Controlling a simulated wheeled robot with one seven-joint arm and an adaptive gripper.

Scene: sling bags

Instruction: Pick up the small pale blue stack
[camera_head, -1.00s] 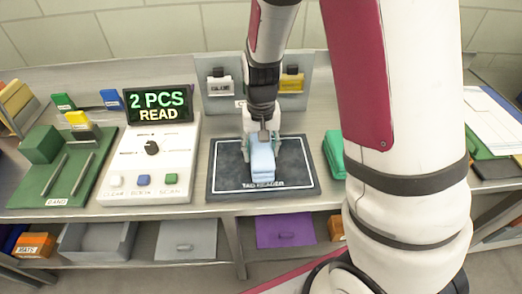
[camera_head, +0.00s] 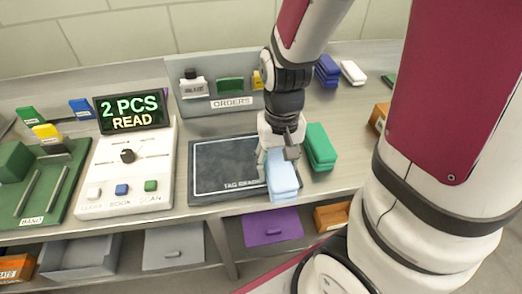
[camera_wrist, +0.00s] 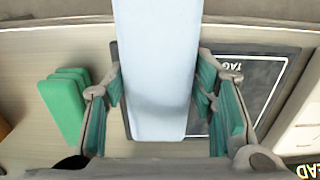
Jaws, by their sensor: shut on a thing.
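The small pale blue stack (camera_head: 282,180) is in my gripper (camera_head: 279,158), at the right edge of the dark tag reader pad (camera_head: 222,190) in the head view. In the wrist view the pale blue stack (camera_wrist: 156,70) fills the space between the teal-padded fingers of my gripper (camera_wrist: 160,100). The fingers are shut on its two sides. It appears held over the bench; its exact height above the surface cannot be told. The far side of the stack is hidden by my gripper in the head view.
A green stack (camera_head: 320,146) stands close to the right of the held stack. The control box (camera_head: 125,175) with its "2 PCS READ" screen (camera_head: 131,111) is left of the pad. Blue (camera_head: 327,70) and white (camera_head: 353,72) stacks lie at the back. The orders board (camera_head: 220,95) stands behind.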

